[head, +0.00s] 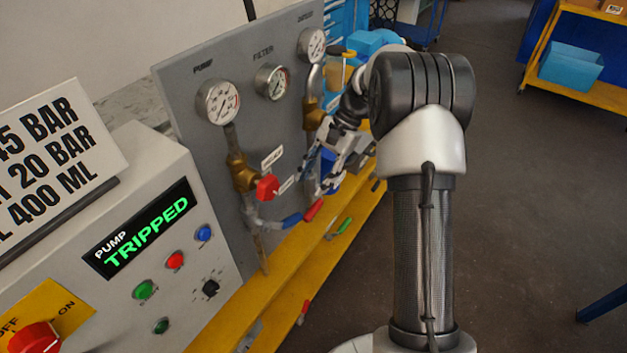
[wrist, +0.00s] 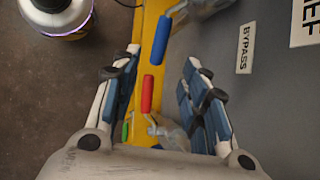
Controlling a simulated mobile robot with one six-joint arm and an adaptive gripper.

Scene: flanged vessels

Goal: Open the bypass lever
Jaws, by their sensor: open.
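A BYPASS label (wrist: 244,48) is on the grey panel in the wrist view. The lever nearest it has a blue grip (wrist: 162,40); it also shows low on the panel in the head view (head: 292,220). A second lever with a red grip (wrist: 147,94) lies just beyond it, and it shows to the right of the blue one in the head view (head: 313,210). My gripper (wrist: 158,68) is open, with the red grip seen between its fingers and the blue grip past the tips. In the head view my gripper (head: 318,165) is beside the panel, above the levers. Contact cannot be told.
The grey panel (head: 185,85) carries gauges, brass valves and a red knob (head: 268,187). A yellow beam (head: 240,308) runs below with a green-handled lever (head: 345,226). The pump control box (head: 100,215) reads TRIPPED. Open floor (head: 540,190) lies right.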

